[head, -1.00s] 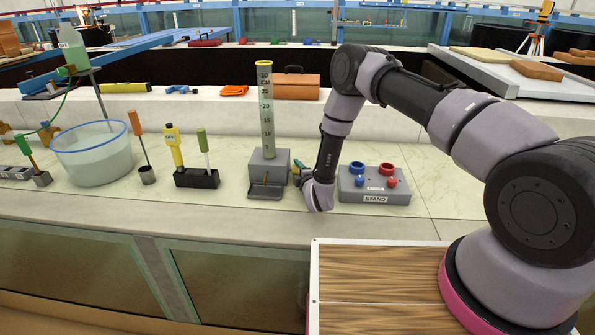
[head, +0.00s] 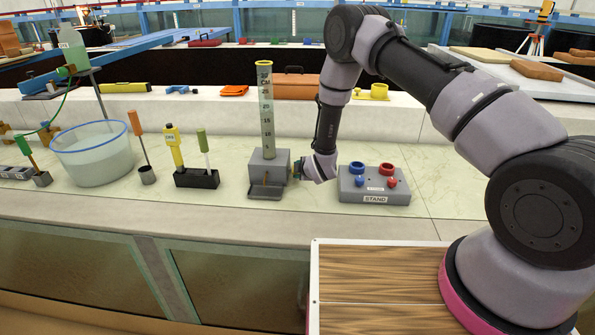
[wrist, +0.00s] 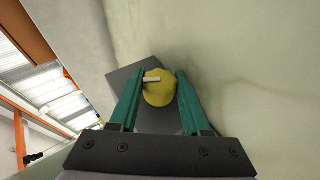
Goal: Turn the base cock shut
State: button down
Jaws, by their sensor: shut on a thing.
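The base (head: 262,165) is a grey block on the pale bench in the head view. A clear graduated tube (head: 266,115) with a yellow rim stands upright on it. In the wrist view the base cock is a round yellow knob (wrist: 160,93) with a white pointer bar (wrist: 151,79), on the grey block face. My gripper (wrist: 161,72) has its teal fingers on both sides of the knob, shut on it. In the head view my gripper (head: 297,170) is at the block's right side; its fingertips and most of the cock are hard to make out there.
A grey stand (head: 374,185) with blue and red pieces is close to the right of my gripper. A black holder (head: 197,179) with yellow and green-handled tools and a water basin (head: 92,155) stand to the left. An orange case (head: 297,86) lies behind.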

jog(key=g, duration=0.2)
jog(key=m+g, duration=0.1)
jog(key=g, duration=0.3)
jog(key=shift+w+d+r+m, duration=0.1)
jog(key=shift+w+d+m, duration=0.05)
jog(key=shift+w+m, duration=0.15)
jog(key=g, duration=0.3)
jog(key=shift+m, duration=0.3)
jog(key=shift+s+m+g, duration=0.1)
jog(key=shift+m+g, duration=0.2)
jog(key=shift+g, duration=1.2)
jog(key=c, duration=0.7)
grip_release()
jog(key=shift+a, duration=0.2)
jog(key=shift+o, duration=0.2)
jog(key=v, duration=1)
jog(key=shift+r, duration=0.35)
